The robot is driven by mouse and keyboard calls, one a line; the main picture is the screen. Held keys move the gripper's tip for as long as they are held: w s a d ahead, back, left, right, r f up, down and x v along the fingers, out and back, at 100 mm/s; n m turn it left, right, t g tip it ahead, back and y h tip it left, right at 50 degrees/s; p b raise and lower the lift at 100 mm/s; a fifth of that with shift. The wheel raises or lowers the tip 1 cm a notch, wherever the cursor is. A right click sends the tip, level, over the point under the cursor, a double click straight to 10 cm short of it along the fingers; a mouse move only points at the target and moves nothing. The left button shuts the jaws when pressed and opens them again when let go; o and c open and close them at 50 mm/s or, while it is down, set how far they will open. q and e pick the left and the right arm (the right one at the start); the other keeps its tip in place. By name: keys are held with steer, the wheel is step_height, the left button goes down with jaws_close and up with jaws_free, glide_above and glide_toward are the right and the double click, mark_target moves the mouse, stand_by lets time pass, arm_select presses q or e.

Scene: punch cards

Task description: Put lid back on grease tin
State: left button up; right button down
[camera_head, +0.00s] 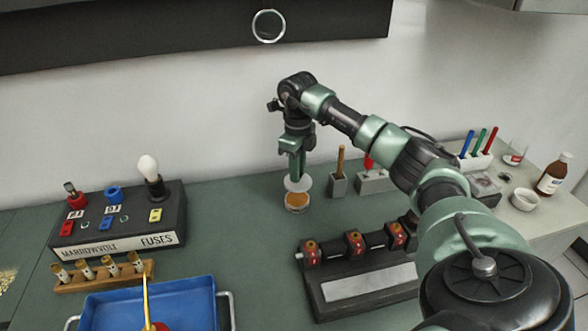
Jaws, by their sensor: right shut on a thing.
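The grease tin (297,203) stands open on the green bench, with orange-brown grease showing inside. My right gripper (297,174) points down from above it and is shut on the pale, round lid (298,184). The lid is held just above the tin, over its back part, and hides some of the tin's far rim. The front of the grease still shows, so the lid does not cover the opening fully in this view. My left gripper is not in view.
A grey holder with a brown stick (339,184) stands close right of the tin. A black rack with red blocks (365,280) is in front. The fuse box (120,220) and blue tray (150,305) lie left. Bare bench (235,215) lies left of the tin.

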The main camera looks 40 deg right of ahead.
steer(key=shift+f+b, duration=0.3)
steer(key=shift+f, duration=0.35)
step_height(320, 180, down, 2)
steer(key=shift+w+a+f+b, duration=0.1)
steer(key=shift+f+b, duration=0.1)
steer(key=shift+b, duration=0.8)
steer(key=shift+f, duration=0.3)
steer(key=shift+f+b, duration=0.35)
steer(key=shift+f, duration=0.2)
arm_select(q)
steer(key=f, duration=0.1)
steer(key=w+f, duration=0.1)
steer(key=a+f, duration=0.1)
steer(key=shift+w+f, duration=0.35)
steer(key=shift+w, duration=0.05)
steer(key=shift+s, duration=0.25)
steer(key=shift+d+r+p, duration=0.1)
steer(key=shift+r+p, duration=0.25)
steer(key=shift+p, duration=0.05)
arm_select(e)
steer(key=shift+r, duration=0.1)
steer(key=shift+f, duration=0.2)
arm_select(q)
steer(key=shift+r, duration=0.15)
